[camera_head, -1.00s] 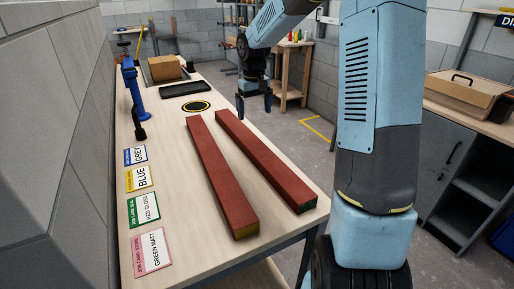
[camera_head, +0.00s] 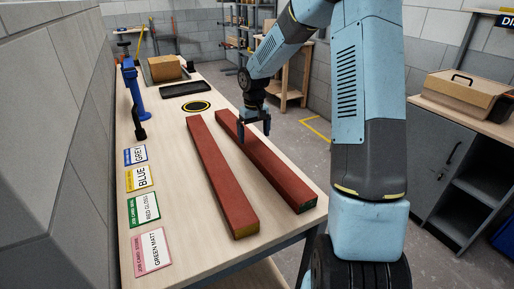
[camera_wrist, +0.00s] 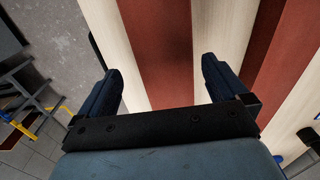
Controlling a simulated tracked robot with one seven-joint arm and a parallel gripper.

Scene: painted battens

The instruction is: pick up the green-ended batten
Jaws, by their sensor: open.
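The green-ended batten (camera_head: 265,163) is a long red bar lying on the workbench, the right one of two; its near end face shows dark green. My gripper (camera_head: 255,136) is open and empty over the far part of this batten, pointing down. In the wrist view the batten (camera_wrist: 160,45) runs between my two spread fingers (camera_wrist: 158,72), apart from both. How far the fingertips are above it I cannot tell exactly.
A second red batten (camera_head: 218,175) with a yellowish end lies just left; it also shows in the wrist view (camera_wrist: 267,50). Job cards (camera_head: 145,210) line the bench's left side. A blue clamp-like tool (camera_head: 133,95), black tray (camera_head: 185,88) and cardboard box (camera_head: 165,68) stand farther back.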

